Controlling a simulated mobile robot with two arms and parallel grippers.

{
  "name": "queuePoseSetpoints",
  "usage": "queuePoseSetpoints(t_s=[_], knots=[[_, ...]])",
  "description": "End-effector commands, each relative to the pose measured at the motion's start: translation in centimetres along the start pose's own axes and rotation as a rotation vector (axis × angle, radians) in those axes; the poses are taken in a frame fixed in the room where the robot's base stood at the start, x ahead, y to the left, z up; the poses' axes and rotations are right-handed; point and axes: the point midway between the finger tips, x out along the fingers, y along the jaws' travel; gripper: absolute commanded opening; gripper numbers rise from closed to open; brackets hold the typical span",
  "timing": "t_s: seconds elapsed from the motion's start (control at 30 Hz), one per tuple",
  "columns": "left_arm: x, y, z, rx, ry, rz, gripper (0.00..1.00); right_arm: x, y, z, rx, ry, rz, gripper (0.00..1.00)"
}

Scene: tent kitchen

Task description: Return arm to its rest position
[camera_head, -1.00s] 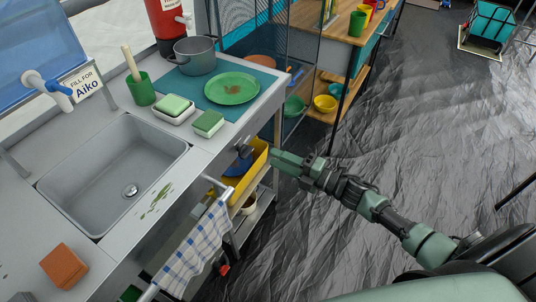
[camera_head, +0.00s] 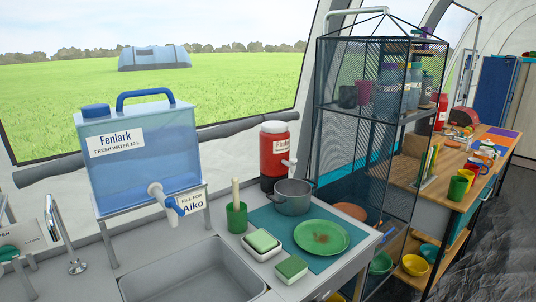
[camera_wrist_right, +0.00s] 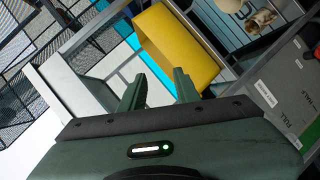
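My right gripper (camera_wrist_right: 159,90) shows in the right wrist view, its two green fingers apart with nothing between them. A yellow bin (camera_wrist_right: 180,45) is beyond the fingertips, and I see no contact with it. Neither arm shows in the head view, so the right arm's overall pose is hidden. My left gripper is in neither current view.
The head view shows the sink (camera_head: 190,275), a green plate (camera_head: 321,237), a pot (camera_head: 293,197) and a blue water container (camera_head: 140,155). A mesh shelf (camera_head: 355,130) and wooden table (camera_head: 470,160) stand right. Dark floor (camera_head: 490,245) is open at lower right.

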Motion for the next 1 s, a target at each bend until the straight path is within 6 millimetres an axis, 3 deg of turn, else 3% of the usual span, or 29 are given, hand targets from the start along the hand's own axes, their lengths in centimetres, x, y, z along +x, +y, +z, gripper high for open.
queuePoseSetpoints(t_s=[0.03,0.23,0.37,0.5,0.6,0.7,0.83,1.0], knots=[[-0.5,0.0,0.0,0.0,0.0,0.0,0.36,-1.0,-3.6,1.6,0.105,-0.088,-0.05,0.32],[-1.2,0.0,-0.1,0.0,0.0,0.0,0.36,-6.9,-17.3,5.8,0.458,-0.411,-0.224,0.32],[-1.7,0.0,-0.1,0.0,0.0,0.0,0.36,-12.3,-25.7,6.1,0.654,-0.614,-0.329,0.32],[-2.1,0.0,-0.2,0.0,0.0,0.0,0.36,-18.7,-33.7,4.7,0.832,-0.818,-0.433,0.32],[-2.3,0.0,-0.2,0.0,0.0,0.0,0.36,-22.7,-37.8,3.2,0.924,-0.937,-0.491,0.32],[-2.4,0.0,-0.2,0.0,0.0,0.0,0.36,-25.6,-40.4,1.8,0.985,-1.022,-0.532,0.32],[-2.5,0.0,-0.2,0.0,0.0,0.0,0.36,-27.5,-42.1,0.9,1.022,-1.077,-0.558,0.32],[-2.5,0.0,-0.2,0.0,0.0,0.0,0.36,-27.7,-42.2,0.8,1.027,-1.085,-0.561,0.32]])
